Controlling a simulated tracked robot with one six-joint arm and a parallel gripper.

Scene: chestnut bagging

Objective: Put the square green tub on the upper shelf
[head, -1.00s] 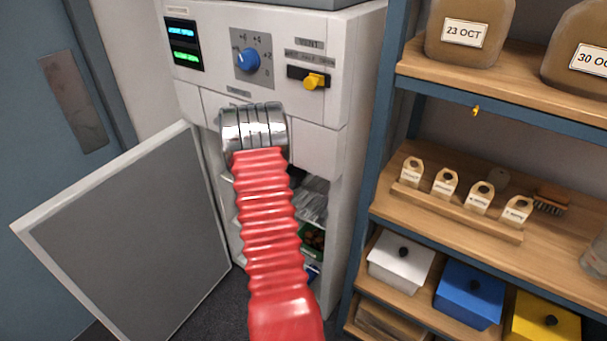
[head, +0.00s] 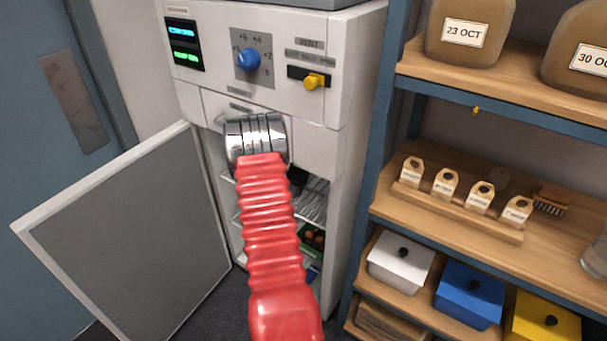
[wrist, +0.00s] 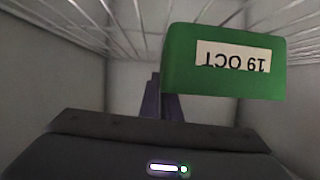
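The square green tub (wrist: 223,62) is close in front of my gripper (wrist: 163,100) in the wrist view. Its white label reads "19 OCT" and appears upside down. The tub is right of and above the narrow purple-grey fingers, overlapping part of them. I cannot tell whether the fingers hold its wall or are only beside it. In the head view my arm reaches into the open white cabinet (head: 338,95), and my fingers are hidden. A green tub with brown contents (head: 312,240) shows low inside; I cannot tell whether it is the same one.
Wire racks (wrist: 75,30) cross the top of the wrist view, with pale walls close on both sides. The cabinet door (head: 130,235) stands open to the left. A shelf unit (head: 375,190) on the right holds jars, tags, a brush and lidded boxes.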

